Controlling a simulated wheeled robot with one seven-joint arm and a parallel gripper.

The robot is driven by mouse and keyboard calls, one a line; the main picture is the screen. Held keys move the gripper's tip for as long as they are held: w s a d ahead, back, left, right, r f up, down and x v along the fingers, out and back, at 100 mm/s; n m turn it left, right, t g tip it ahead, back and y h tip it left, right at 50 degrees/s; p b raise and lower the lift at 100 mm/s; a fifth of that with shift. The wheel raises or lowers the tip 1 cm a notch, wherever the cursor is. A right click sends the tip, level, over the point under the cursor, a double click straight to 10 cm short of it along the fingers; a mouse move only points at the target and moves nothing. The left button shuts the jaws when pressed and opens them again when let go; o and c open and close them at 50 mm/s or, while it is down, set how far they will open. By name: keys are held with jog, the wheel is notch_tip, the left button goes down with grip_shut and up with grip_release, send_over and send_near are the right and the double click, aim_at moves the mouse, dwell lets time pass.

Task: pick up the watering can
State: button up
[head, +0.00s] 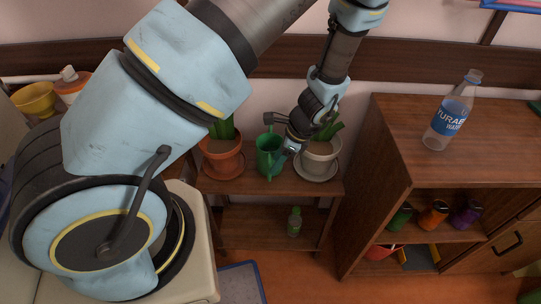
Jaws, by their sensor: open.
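The green watering can (265,160) stands on a small wooden shelf table (246,188) between two potted plants. My gripper (281,132) is at the can's upper right side in the picture, with its fingers spread around or just above the can's top. The picture is too small to tell whether a finger touches the can. The can's right side is partly hidden by my gripper.
An orange plant pot (222,163) stands close left of the can, and a pale pot (319,158) stands close right, partly behind my gripper. A green bottle (294,222) is on the lower shelf. A wooden cabinet (385,150) with a water bottle (451,115) stands right.

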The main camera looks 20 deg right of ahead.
aim_at(269, 179)
jog(key=x, duration=0.1)
jog(key=p+x, duration=0.1)
jog(key=x, duration=0.3)
jog(key=shift+s+a, duration=0.1)
jog(key=shift+s, duration=0.2)
jog(key=shift+w+a+f+p, duration=0.15)
jog(key=shift+f+p, duration=0.15)
jog(key=shift+f, duration=0.35)
grip_shut()
dwell(0.7)
